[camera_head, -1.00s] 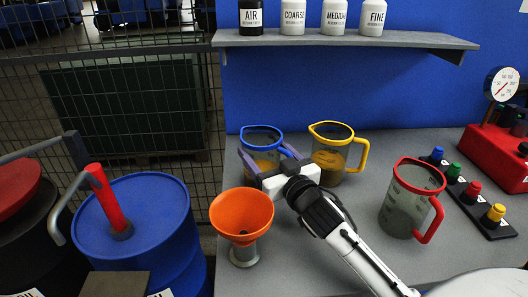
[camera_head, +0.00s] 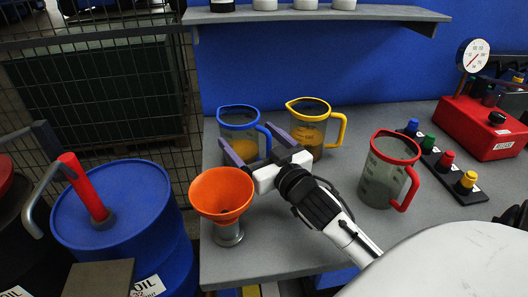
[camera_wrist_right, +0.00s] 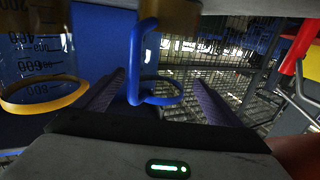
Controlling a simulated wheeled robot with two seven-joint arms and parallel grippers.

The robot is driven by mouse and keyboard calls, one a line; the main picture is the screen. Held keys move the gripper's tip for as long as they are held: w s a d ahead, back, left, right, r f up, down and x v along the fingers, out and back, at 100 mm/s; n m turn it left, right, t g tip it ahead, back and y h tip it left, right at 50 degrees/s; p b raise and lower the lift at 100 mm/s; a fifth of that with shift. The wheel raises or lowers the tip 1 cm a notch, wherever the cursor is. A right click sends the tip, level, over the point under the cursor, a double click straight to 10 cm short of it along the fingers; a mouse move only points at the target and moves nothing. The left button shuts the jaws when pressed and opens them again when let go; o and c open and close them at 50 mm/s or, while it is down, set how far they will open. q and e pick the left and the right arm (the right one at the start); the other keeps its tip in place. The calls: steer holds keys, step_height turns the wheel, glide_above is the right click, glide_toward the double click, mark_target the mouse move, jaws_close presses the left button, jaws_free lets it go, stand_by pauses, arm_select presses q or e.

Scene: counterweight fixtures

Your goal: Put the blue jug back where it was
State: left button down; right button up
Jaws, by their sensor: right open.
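The blue jug (camera_head: 239,120) has a blue rim and handle and holds amber liquid. It stands upright at the back left of the grey bench, left of the yellow jug (camera_head: 309,124). My right gripper (camera_head: 256,143) is open in front of the blue jug, its fingers on either side of the handle. In the right wrist view, the blue handle (camera_wrist_right: 138,62) shows between the spread, empty fingers (camera_wrist_right: 157,97), with gaps beside it. The yellow jug's rim (camera_wrist_right: 45,101) shows left of the fingers there. My left gripper is not in view.
An orange funnel (camera_head: 221,190) on a stand is close to the gripper's left. A red jug (camera_head: 390,168) stands to the right, near a row of coloured knobs (camera_head: 445,161). A shelf (camera_head: 316,16) hangs above. A blue drum (camera_head: 120,200) stands left of the bench (camera_head: 320,190).

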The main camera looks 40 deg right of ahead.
steer(key=s+a, duration=0.1)
steer(key=s, duration=0.6)
steer(key=shift+s+b, duration=0.2)
steer(key=shift+b, duration=0.1)
